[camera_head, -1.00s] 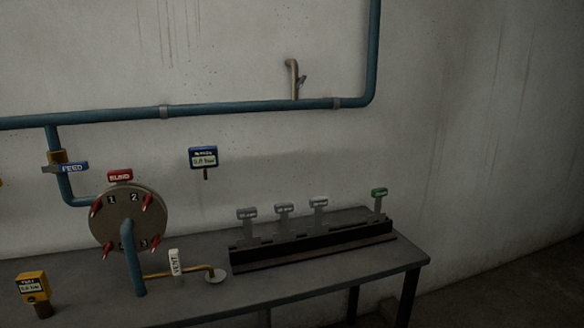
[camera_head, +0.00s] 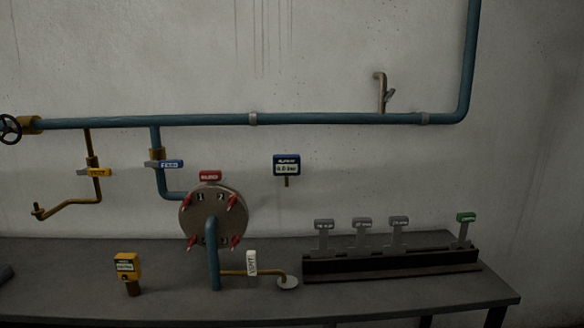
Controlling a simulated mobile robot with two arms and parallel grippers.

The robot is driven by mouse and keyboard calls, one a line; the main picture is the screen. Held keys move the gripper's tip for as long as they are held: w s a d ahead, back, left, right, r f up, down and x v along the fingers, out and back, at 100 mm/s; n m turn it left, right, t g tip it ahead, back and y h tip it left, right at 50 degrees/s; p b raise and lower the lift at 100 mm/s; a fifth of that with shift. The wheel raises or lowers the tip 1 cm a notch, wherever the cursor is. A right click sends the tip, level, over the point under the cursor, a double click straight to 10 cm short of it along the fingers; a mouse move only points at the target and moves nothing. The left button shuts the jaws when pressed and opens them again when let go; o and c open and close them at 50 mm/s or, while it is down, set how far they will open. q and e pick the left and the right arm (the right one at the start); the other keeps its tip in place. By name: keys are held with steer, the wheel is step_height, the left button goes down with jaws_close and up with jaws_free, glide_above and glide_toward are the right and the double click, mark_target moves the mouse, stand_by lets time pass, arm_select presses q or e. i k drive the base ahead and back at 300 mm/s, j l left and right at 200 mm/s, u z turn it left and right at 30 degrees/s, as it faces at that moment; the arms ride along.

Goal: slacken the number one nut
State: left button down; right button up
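The round grey-brown flange plate (camera_head: 225,222) stands upright at the back of the bench, under a red tag (camera_head: 210,176). Several red nuts or levers sit around its rim. The number one nut (camera_head: 189,202) is the red one at the upper left, beside the printed "1" (camera_head: 200,197). The red one at the upper right (camera_head: 232,201) is beside the "2". The lower two have labels partly hidden by the blue pipe (camera_head: 212,255) in front. Neither of my grippers shows in the head view.
A grey bench (camera_head: 70,275) runs below. A yellow gauge (camera_head: 127,269) stands front left, a white-tagged vent pipe (camera_head: 251,263) right of the flange, and a dark rack (camera_head: 390,264) with several tagged uprights further right. A blue pipe (camera_head: 310,119) crosses the wall.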

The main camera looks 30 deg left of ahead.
mark_target(187, 201)
steer(key=u, duration=1.35)
